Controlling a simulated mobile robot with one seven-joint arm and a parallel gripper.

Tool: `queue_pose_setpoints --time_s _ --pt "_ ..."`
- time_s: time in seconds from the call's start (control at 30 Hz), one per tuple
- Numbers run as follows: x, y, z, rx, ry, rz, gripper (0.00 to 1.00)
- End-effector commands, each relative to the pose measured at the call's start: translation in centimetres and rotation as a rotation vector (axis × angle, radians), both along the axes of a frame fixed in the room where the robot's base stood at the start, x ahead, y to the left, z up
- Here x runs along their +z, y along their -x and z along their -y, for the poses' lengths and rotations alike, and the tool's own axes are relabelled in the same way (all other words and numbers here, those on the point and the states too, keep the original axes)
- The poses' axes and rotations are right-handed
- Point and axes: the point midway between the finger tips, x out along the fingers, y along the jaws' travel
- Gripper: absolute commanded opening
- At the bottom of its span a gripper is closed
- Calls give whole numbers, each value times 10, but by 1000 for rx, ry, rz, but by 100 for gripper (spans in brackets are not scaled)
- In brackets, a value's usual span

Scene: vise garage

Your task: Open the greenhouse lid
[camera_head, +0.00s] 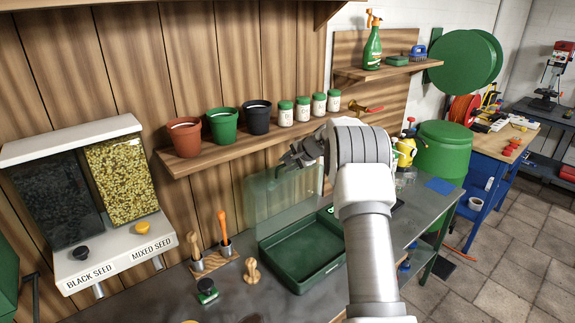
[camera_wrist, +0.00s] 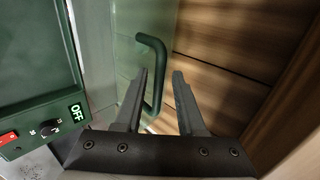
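The greenhouse is a dark green tray (camera_head: 303,252) on the grey bench, with a clear greenish lid (camera_head: 268,203) standing upright along its back edge, swung up off the tray. In the wrist view the lid (camera_wrist: 122,55) carries a dark green bar handle (camera_wrist: 158,62). My gripper (camera_head: 297,153) is at the lid's upper part, in front of the plank wall. In the wrist view its two fingers (camera_wrist: 160,74) are apart. The handle shows between and just beyond the fingertips; whether it touches them I cannot tell. My arm hides part of the tray's right side.
A shelf with pots (camera_head: 223,125) and several white jars (camera_head: 302,108) runs just behind my gripper. A seed dispenser (camera_head: 110,235) stands at left. Hand tools in a holder (camera_head: 215,262) and a wooden stamp (camera_head: 252,271) are left of the tray.

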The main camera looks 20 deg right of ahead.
Motion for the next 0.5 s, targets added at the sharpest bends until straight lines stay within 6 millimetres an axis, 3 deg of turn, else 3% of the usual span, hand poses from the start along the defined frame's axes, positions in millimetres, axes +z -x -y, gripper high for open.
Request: queue_pose_setpoints --time_s 0.27,0.5 --pt "-1 4 2 -1 0 -5 43" --pt "18 24 9 -3 1 -2 43"
